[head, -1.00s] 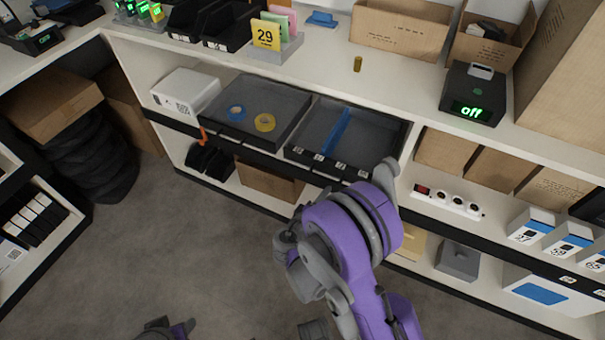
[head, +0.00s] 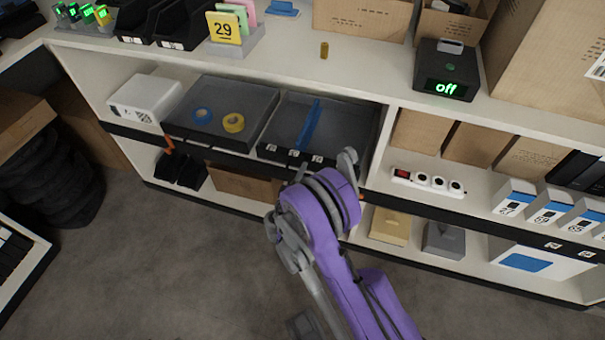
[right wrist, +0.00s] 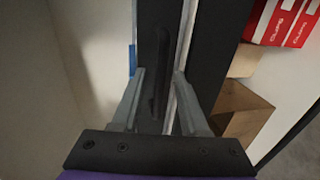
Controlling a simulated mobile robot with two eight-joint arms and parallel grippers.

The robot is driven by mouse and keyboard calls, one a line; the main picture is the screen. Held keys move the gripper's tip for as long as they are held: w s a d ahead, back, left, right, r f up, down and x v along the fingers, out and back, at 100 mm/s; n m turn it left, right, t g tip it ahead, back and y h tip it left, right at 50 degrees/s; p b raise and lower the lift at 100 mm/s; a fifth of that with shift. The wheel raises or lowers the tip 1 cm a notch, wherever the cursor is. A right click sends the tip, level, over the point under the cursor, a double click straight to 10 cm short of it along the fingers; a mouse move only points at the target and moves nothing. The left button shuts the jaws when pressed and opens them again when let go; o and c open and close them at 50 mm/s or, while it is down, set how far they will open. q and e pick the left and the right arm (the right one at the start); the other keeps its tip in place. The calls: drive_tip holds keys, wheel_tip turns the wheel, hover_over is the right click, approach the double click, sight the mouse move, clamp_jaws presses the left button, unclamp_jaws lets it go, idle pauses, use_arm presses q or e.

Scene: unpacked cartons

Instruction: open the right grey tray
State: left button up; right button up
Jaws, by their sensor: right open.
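My left gripper is not in view.
The left grey tray (head: 253,103) beside it holds blue tape (head: 202,115) and yellow tape (head: 233,123). A white box (head: 145,97) stands further left. A power strip (head: 428,181) and cartons (head: 468,146) lie right of the bay. The floor (head: 190,265) in front is clear.

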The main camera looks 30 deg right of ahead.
drive_tip(key=shift+w+d, duration=0.15)
clamp_jaws()
idle(1.4)
